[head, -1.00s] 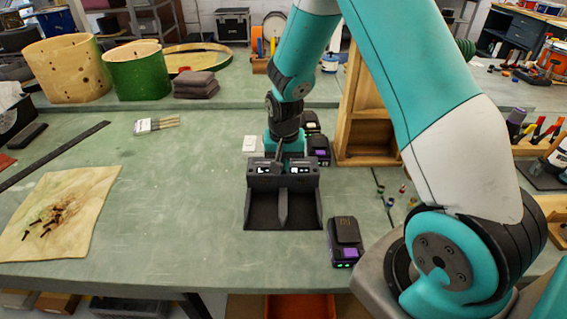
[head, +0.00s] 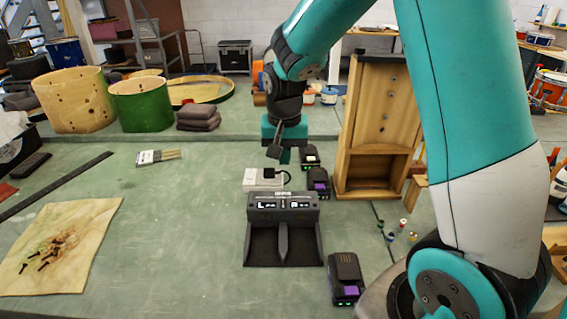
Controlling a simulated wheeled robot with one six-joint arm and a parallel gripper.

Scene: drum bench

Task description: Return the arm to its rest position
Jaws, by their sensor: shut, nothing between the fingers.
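My gripper (head: 279,155) is shut and empty, pointing down above the bench behind the charger. The black two-bay charger (head: 283,230) stands on the green bench, with lit displays marked L and R, and its two bays look empty. A black and purple battery (head: 346,278) lies to the right of the charger near the front edge, with green lights. Two more batteries, one at the back (head: 310,157) and one nearer (head: 318,183), stand behind the charger to the right. A white block with a black cable (head: 264,178) sits below my gripper.
A tall wooden box (head: 377,130) stands right of my gripper. Wooden drum shells, one plain (head: 75,99) and one green (head: 140,104), stand at the back left, near folded dark cloths (head: 199,118). A cloth with screws (head: 62,245) lies front left. The bench's left middle is mostly clear.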

